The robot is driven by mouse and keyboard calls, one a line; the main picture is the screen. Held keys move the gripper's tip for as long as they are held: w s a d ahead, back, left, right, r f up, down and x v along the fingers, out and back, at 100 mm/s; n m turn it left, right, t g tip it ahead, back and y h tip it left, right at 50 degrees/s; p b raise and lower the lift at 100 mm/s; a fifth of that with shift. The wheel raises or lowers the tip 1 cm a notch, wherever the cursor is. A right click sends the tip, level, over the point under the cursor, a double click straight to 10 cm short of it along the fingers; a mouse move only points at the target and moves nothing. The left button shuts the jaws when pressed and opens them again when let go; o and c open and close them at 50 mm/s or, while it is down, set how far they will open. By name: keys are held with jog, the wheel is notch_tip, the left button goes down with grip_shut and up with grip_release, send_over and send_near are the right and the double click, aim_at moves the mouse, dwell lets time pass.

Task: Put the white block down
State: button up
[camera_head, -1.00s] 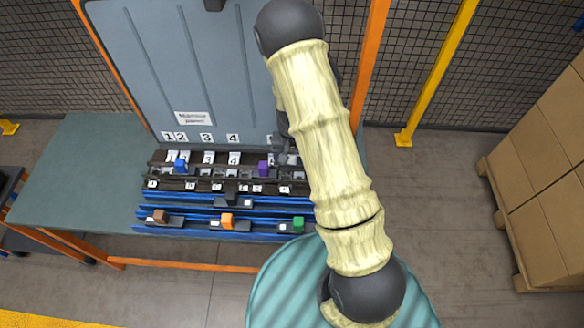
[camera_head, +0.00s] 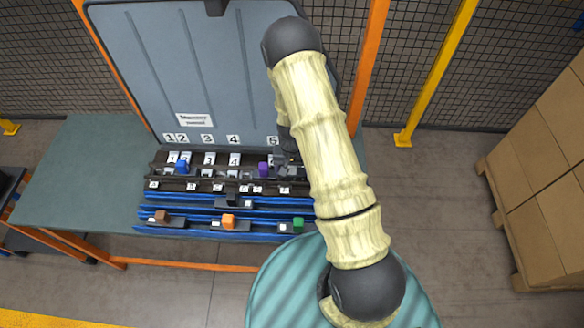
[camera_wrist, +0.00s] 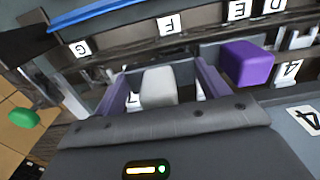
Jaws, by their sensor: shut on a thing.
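The white block (camera_wrist: 159,87) sits between the two purple-grey fingers of my gripper (camera_wrist: 160,88) in the wrist view, and the gripper is shut on it. It is over or at the dark rail of slots; whether the block touches the rail I cannot tell. In the head view my gripper (camera_head: 285,158) is at the right end of the rail (camera_head: 215,172), partly hidden by my arm, and the white block cannot be made out there. A purple block (camera_wrist: 246,62) stands on the rail close beside my gripper; it also shows in the head view (camera_head: 263,168).
A blue block (camera_head: 182,166) sits at the rail's left. In front, blue rails carry brown (camera_head: 161,215), orange (camera_head: 229,219) and green (camera_head: 298,223) blocks. A grey upright panel (camera_head: 200,70) rises behind. The table's left part (camera_head: 85,165) is clear.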

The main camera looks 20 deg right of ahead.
jog(key=shift+f+b, duration=0.3)
jog(key=shift+f, duration=0.05)
jog(key=shift+f, duration=0.25)
jog(key=o, duration=1.2)
jog(key=shift+a+r, duration=0.1)
jog(key=shift+a, duration=0.05)
jog(key=shift+r, duration=0.75)
notch_tip(320, 180, up, 12)
jog(key=shift+f+b, duration=0.25)
jog(key=shift+b, duration=0.85)
